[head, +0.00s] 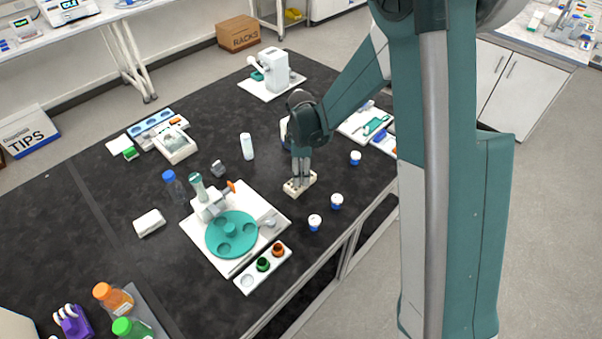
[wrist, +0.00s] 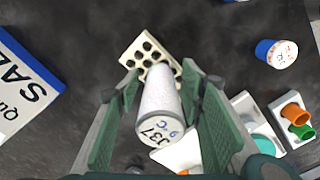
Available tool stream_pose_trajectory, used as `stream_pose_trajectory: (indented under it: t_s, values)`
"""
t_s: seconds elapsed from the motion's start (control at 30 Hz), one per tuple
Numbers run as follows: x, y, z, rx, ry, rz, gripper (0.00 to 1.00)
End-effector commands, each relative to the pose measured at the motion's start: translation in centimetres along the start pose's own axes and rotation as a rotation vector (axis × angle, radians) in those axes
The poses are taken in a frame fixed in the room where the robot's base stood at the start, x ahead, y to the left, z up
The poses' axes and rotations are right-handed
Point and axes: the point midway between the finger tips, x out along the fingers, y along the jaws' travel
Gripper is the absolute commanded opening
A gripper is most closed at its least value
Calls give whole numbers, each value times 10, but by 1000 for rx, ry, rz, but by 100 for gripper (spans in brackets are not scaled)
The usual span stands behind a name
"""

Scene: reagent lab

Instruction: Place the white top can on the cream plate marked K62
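My gripper (head: 299,182) reaches down over a small cream block with holes (head: 309,179) near the table's right edge. In the wrist view the open fingers (wrist: 161,82) stand either side of a white tube (wrist: 160,92), with gaps visible beside it. The tube's top bears handwriting, seemingly "J37 9°C". The block (wrist: 140,45) shows behind it; whether the tube stands in it is unclear. Blue cans with white tops stand nearby: a front one (head: 315,222), a middle one (head: 337,201) and a far one (head: 355,158). One shows in the wrist view (wrist: 277,53). No K62 mark is legible.
A white board with a teal disc (head: 232,252) and a strip of coloured cups (head: 262,270) lie left of my gripper. A white bottle (head: 247,146) stands behind. A blue-white box (wrist: 22,88) is at the wrist view's left.

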Motion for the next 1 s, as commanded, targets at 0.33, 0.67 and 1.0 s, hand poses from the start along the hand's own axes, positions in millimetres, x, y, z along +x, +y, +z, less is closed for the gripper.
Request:
stream_pose_trajectory:
  t_s: [0.33, 0.67, 1.0]
  values:
    - [-40, 0, 0, 0, 0, 0, 38]
    - [-88, 0, 0, 0, 0, 0, 38]
    - [-115, 0, 0, 0, 0, 0, 38]
